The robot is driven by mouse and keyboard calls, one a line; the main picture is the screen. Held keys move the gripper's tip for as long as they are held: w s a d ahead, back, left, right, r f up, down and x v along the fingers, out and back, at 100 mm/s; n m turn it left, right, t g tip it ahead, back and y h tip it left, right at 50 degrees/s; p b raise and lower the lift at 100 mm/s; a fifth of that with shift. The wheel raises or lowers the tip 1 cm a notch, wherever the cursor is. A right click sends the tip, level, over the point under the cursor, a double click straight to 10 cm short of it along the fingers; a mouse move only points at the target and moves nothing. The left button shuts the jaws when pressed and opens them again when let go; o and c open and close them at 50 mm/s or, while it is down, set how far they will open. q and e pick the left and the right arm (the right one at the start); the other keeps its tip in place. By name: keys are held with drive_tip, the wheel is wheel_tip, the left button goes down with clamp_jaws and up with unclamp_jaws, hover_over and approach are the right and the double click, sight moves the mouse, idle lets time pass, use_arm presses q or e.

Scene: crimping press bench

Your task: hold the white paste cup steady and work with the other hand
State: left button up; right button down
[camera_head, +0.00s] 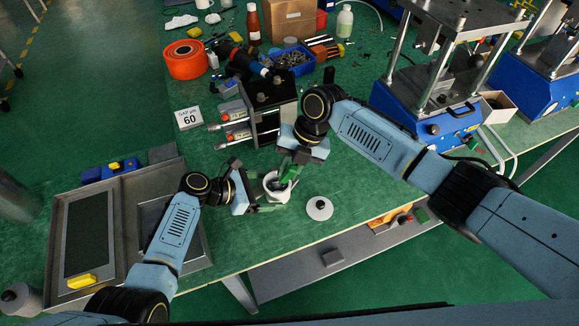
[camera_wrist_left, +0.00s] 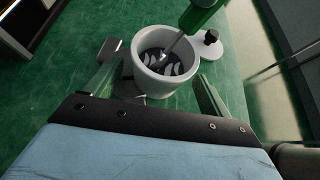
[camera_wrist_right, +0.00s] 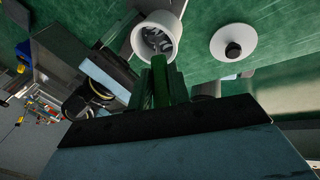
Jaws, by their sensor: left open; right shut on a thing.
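The white paste cup (camera_head: 270,194) stands upright near the front edge of the green table, with grey paste showing inside in the left wrist view (camera_wrist_left: 140,84). My left gripper (camera_head: 256,196) is open at the cup, its fingers on either side and apart from the wall as far as I can tell. My right gripper (camera_head: 290,166) is shut on a green-handled tool (camera_wrist_left: 202,14), above the cup. The tool's metal shaft reaches down into the paste; its tip is hidden. A white lid with a dark knob (camera_head: 319,208) lies right of the cup.
A metal fixture (camera_head: 262,100) stands behind the cup, beside a "GAP 60" card (camera_head: 189,118). A grey tray (camera_head: 130,220) lies left, blue presses (camera_head: 425,115) stand right. A blue parts bin (camera_head: 292,62) and bottles fill the back. The table is bare around the lid.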

use_arm(q)
drive_tip(key=shift+x, duration=1.15)
drive_tip(key=c, duration=0.7)
drive_tip(key=o, duration=0.7)
drive_tip(key=c, duration=0.7)
